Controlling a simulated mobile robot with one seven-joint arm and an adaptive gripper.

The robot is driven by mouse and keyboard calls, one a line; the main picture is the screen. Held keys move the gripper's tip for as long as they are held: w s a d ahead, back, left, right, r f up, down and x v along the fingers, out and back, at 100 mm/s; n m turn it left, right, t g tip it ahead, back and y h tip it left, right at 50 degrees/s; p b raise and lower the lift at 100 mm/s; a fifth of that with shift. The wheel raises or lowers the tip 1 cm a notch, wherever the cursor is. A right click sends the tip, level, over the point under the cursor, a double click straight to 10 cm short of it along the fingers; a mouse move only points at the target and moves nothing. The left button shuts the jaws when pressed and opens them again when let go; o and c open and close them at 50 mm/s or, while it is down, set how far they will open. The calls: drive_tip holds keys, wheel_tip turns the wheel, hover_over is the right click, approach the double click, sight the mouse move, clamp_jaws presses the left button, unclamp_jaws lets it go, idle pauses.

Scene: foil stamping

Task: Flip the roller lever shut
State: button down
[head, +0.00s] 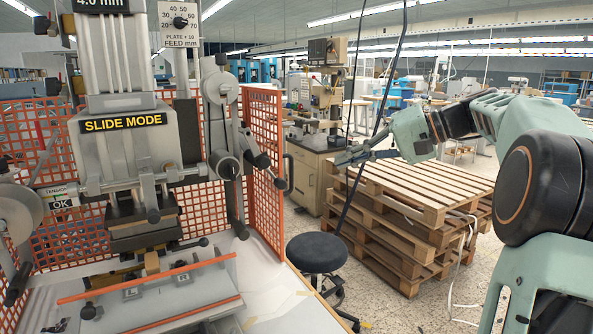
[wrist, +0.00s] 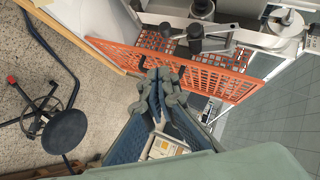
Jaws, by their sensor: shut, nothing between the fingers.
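The foil stamping press (head: 125,140) stands at the left in the head view, with a yellow "SLIDE MODE" label on its head. On its right side a dark-handled lever (head: 262,160) slants down to the right near a round roller disc (head: 220,88). I cannot tell for certain which of the levers there is the roller lever. In the wrist view dark lever knobs (wrist: 195,32) show at the top, beyond the orange guard. My gripper (head: 345,157) is shut and empty in the air, right of the press and apart from it. Its fingers also show in the wrist view (wrist: 157,92).
An orange mesh guard (head: 262,125) runs along the press's right side; in the wrist view its panel (wrist: 215,72) lies between my fingers and the knobs. A black stool (head: 317,253) and stacked wooden pallets (head: 415,190) stand to the right. A black cable hangs near my gripper.

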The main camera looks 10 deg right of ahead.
drive_tip(key=shift+s+d+r+n+y, duration=0.15)
drive_tip(key=shift+d+r+n+y, duration=0.1)
drive_tip(key=shift+r, duration=0.3)
drive_tip(key=shift+s+d+r+n+y, duration=0.15)
drive_tip(key=shift+d+r, duration=0.1)
drive_tip(key=shift+r, duration=0.25)
drive_tip(key=s+a+f+x, duration=0.1)
drive_tip(key=s+x, duration=0.1)
drive_tip(key=x, duration=1.1)
drive_tip(key=shift+s, duration=0.2)
drive_tip(key=shift+f, duration=0.15)
